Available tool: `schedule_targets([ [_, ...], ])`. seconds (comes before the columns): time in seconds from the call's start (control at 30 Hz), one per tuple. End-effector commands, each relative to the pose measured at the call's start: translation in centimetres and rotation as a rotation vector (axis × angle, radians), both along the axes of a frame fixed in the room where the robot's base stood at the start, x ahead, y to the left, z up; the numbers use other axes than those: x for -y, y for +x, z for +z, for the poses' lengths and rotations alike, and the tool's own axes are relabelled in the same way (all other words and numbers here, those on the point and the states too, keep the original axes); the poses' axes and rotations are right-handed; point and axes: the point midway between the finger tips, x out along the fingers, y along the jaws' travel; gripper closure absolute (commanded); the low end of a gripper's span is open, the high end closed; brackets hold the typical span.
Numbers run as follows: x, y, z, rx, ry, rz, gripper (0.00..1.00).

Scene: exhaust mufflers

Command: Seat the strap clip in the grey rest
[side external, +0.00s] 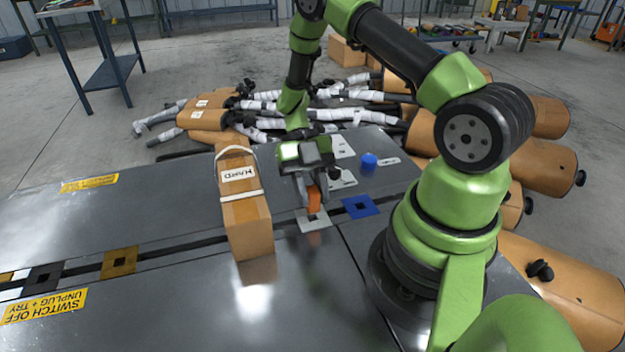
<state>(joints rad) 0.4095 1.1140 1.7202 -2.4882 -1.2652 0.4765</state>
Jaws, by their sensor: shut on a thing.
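The strap clip seems to be the orange piece (314,199) in the jaws of my gripper (312,187), which points down and is shut on it. The grey rest (311,222) is a light grey square plate with a dark square opening, lying on the metal table. The orange piece is at the rest's back edge in the picture, over or close to the opening. I cannot tell whether it touches the rest. The gripper's fingers hide part of the piece.
A tall brown box (247,232) with white straps stands close to the left. A blue square plate (360,207) lies just right, and a blue cylinder (369,161) stands behind it. A gold plate (119,262) lies far left. The front table (170,310) is mostly clear.

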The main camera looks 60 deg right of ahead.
Motion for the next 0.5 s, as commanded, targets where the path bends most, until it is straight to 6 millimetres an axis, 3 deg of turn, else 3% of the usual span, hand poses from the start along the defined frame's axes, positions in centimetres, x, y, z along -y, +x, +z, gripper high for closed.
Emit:
schedule_targets([
  [0.5, 0.0, -0.01, -1.2, 0.002, 0.0, 0.0, 0.97],
])
